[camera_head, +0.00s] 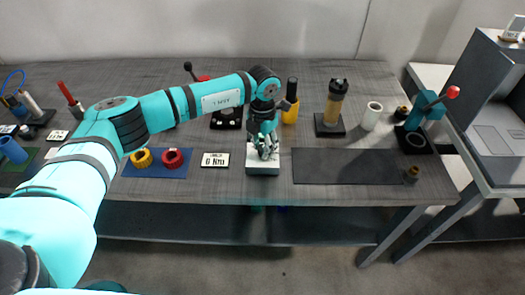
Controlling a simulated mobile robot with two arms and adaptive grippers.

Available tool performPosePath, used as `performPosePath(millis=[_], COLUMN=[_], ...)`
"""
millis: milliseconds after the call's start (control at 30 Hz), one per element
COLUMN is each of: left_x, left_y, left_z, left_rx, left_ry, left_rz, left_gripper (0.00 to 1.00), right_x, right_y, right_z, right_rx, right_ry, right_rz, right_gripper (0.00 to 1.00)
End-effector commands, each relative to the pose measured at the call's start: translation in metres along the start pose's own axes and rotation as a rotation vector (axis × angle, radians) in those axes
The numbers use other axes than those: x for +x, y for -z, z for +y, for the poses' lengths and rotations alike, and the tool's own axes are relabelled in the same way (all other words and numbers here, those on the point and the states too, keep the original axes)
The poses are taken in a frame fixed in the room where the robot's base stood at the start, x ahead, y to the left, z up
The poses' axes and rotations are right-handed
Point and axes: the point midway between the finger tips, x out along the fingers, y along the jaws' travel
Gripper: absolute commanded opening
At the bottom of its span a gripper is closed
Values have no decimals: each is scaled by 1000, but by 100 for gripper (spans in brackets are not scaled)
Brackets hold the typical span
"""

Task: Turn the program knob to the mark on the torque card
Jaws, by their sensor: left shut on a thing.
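The torque card (215,160) lies flat near the table's front edge and reads what looks like "6 Nm", with a smaller line above it. Just right of it stands a small pale box (263,171) with a dark front. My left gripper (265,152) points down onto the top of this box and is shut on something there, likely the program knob. The fingers hide the knob and its marks, so I cannot tell its setting. My right gripper is not in view.
A blue mat (185,175) with yellow and red rings lies left of the card. A bare dark mat (347,180) lies right of the box. Behind are a yellow holder (290,117), an amber cylinder (335,103), a white cup (372,115) and a teal lever press (425,110).

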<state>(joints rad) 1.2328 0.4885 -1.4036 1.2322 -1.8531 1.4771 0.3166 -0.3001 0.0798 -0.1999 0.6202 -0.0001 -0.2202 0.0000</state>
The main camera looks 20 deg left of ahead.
Motion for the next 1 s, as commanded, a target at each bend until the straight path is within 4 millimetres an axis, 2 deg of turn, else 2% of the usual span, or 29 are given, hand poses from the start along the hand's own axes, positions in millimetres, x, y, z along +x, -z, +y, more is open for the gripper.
performPosePath(millis=[33,500,1000], left_x=[3,3,0], left_y=[-1,-1,-1], left_z=[0,1,1], left_rx=[45,489,826], left_ry=[-1,-1,-2], left_rz=[-4,-4,-4], left_gripper=[0,0,0], right_x=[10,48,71], right_y=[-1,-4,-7], right_z=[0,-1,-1], right_rx=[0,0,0], right_ry=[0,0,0], right_rz=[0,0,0], right_gripper=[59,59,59])
